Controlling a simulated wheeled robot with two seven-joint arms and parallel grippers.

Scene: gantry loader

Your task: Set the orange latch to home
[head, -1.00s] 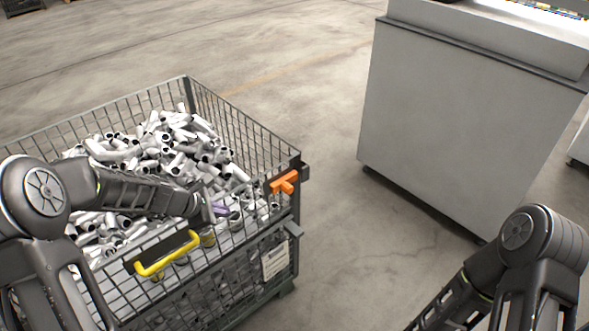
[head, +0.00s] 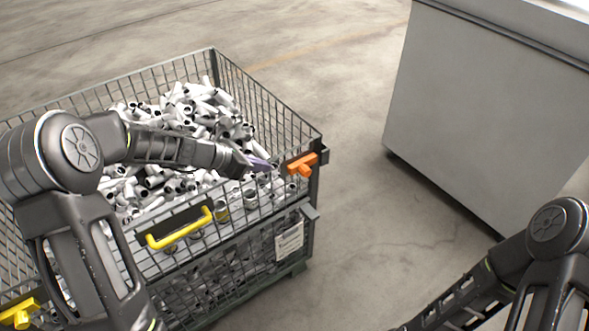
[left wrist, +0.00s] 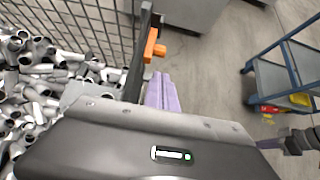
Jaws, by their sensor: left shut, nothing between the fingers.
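The orange latch (head: 302,164) sits at the top of the wire crate's right front corner post. It also shows in the left wrist view (left wrist: 153,47), just beyond my fingers. My left gripper (head: 262,164) has purple fingers and reaches over the crate's front rim from the left. It is shut and empty, with its fingertips (left wrist: 162,88) pointing at the latch from a short distance. I cannot tell whether they touch it.
The wire crate (head: 268,222) is filled with grey pipe pieces (head: 190,115). A yellow handle (head: 180,232) is on its front. A large grey cabinet (head: 480,110) stands to the right, with clear floor between. A blue cart (left wrist: 290,75) shows in the left wrist view.

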